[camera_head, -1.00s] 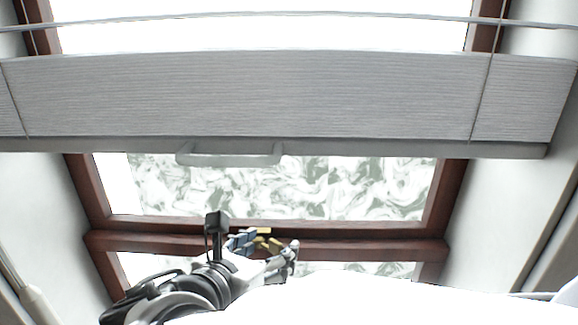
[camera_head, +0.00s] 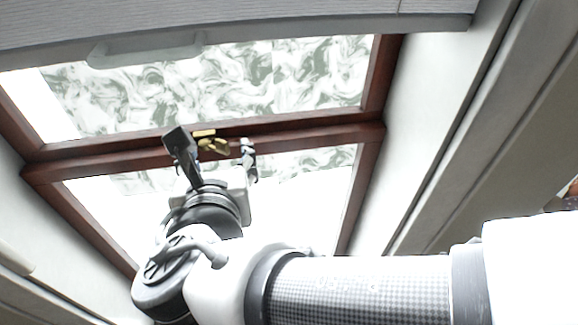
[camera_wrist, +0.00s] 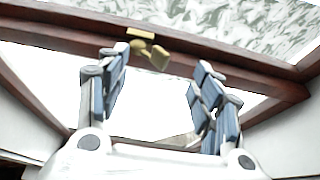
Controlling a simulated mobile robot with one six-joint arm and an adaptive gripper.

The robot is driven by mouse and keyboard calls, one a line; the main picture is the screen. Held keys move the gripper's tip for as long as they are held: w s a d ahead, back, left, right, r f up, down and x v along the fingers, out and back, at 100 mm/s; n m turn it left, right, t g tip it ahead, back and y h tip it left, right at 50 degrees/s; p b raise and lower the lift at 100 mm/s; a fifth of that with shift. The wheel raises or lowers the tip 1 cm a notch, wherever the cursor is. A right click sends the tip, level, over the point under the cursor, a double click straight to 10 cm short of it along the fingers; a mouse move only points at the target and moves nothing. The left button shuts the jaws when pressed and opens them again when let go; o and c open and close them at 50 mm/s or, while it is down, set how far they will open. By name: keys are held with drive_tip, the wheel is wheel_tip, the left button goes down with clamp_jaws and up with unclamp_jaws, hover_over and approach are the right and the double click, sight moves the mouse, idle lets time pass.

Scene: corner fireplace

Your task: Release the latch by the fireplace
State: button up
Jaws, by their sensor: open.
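The latch is a small brass fitting (camera_head: 214,145) on the dark red-brown window frame rail. In the wrist view the brass latch (camera_wrist: 150,50) sits on the rail above and between my fingers, with a short lever pointing down to the right. My gripper (camera_head: 218,150) is in front of the rail in the head view. In the wrist view my gripper (camera_wrist: 160,88) is open and empty, its two blue-grey padded fingers apart, with the latch a little beyond the fingertips. I cannot tell whether any finger touches it.
The wooden window frame (camera_head: 290,127) spans the view, with patterned glass (camera_head: 220,85) behind. A grey blind or panel with a pale handle (camera_head: 145,48) hangs above. Pale walls (camera_head: 445,110) stand at either side. No fireplace is clearly visible.

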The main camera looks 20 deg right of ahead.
drive_tip(key=p+v, duration=0.2)
drive_tip(key=v, duration=0.9)
drive_tip(key=s+d+f+m+g+b, duration=0.1)
drive_tip(key=d+f+m+g+b, duration=0.2)
drive_tip(key=f+m, duration=0.4)
drive_tip(key=s+d+f+m+g+h+b, duration=0.1)
drive_tip(key=d+f+m+g+b, duration=0.2)
drive_tip(key=d+f+m+b, duration=0.3)
drive_tip(key=s+d+f+m+g+b, duration=0.2)
drive_tip(key=d+f+m+b, duration=0.3)
drive_tip(key=f, duration=0.8)
drive_tip(key=shift+m+g+b, duration=0.7)
drive_tip(key=shift+m+b, duration=0.15)
drive_tip(key=shift+m, duration=1.05)
drive_tip(key=shift+c, duration=0.6)
